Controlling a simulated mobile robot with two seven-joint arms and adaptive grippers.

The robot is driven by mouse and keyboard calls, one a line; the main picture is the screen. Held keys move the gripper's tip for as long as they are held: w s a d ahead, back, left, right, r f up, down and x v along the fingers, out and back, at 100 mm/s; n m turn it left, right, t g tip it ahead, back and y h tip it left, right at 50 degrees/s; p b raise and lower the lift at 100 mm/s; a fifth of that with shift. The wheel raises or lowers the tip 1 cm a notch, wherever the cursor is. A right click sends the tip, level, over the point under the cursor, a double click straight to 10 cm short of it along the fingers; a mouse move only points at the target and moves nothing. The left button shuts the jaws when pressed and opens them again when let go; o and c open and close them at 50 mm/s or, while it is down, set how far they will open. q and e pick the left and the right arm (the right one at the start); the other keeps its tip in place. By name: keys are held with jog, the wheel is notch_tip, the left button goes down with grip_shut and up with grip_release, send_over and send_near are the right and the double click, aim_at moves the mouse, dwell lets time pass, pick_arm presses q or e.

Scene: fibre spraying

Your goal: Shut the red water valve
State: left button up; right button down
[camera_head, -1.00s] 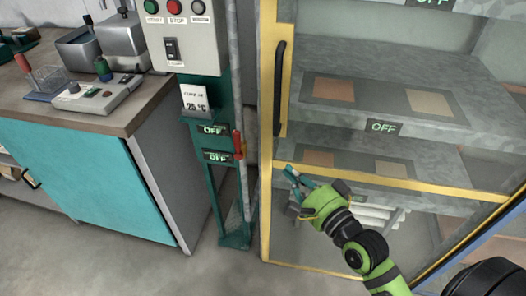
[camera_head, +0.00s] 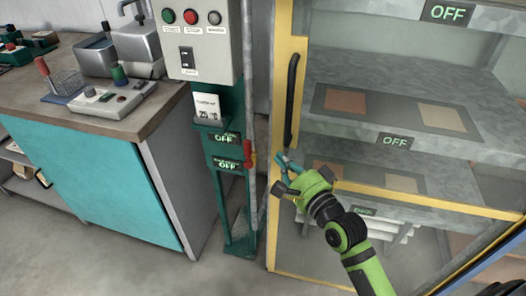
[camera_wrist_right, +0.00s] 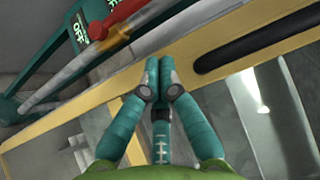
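The red water valve (camera_head: 248,153) is a small red lever on a grey vertical pipe, beside the green post with the OFF displays. In the right wrist view the red lever (camera_wrist_right: 118,16) lies along the pipe near the top, left of centre. My right gripper (camera_head: 284,162) is just right of the valve, in front of the yellow cabinet frame, and apart from the lever. In the right wrist view its teal fingers (camera_wrist_right: 159,72) are together with nothing seen between them. My left gripper is not in view.
A glass cabinet with a yellow frame (camera_head: 283,90) and a dark handle (camera_head: 291,98) stands at the right. A control box (camera_head: 202,45) is above the post. A bench with teal doors (camera_head: 90,180) is at the left. Grey floor is free in front.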

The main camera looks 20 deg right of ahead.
aim_at(248, 154)
jog(key=w+a, duration=0.3)
jog(key=w, duration=0.1)
jog(key=shift+w+a, duration=0.15)
jog(key=shift+a, duration=0.25)
